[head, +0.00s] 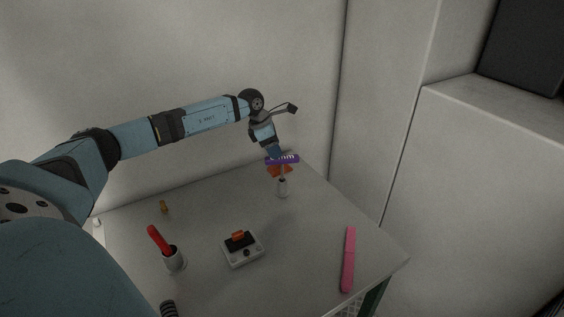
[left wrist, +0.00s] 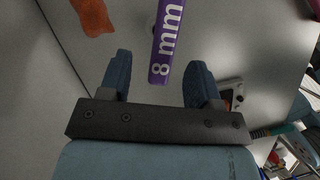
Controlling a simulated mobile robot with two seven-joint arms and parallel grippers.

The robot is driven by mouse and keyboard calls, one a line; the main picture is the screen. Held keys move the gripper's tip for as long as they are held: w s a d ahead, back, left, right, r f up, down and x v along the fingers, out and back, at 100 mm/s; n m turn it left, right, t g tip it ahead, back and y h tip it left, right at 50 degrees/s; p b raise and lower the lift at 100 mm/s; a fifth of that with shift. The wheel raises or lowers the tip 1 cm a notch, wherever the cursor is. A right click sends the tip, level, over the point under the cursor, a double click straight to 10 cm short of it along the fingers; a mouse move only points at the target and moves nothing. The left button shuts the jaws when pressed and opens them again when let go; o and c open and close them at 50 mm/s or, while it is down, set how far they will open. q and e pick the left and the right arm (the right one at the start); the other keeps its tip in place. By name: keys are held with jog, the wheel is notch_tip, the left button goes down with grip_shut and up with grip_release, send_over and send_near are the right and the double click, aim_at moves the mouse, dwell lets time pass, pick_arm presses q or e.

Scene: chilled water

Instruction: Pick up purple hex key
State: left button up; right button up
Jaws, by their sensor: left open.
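The purple hex key (head: 284,159) is near the far corner of the table, above a small pale holder (head: 282,187). In the left wrist view the purple hex key (left wrist: 167,40) shows white "8 mm" lettering, and its near end lies between my open fingers without visible contact. My left gripper (head: 273,152) is right at the key; in the left wrist view the left gripper (left wrist: 159,80) has a finger on each side of it. Whether the key's lower part sits in the holder is hard to tell. My right gripper is not in view.
An orange piece (head: 279,171) is just below the purple key, also seen in the left wrist view (left wrist: 92,17). Walls are close behind.

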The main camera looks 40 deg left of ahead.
aim_at(282, 158)
pick_arm(q)
jog(key=x, duration=0.2)
jog(key=p+x, duration=0.1)
jog(key=x, duration=0.2)
jog(key=shift+w+d, duration=0.2)
jog(key=shift+d, duration=0.2)
jog(key=shift+s+r, duration=0.1)
jog(key=shift+r, duration=0.05)
grip_shut()
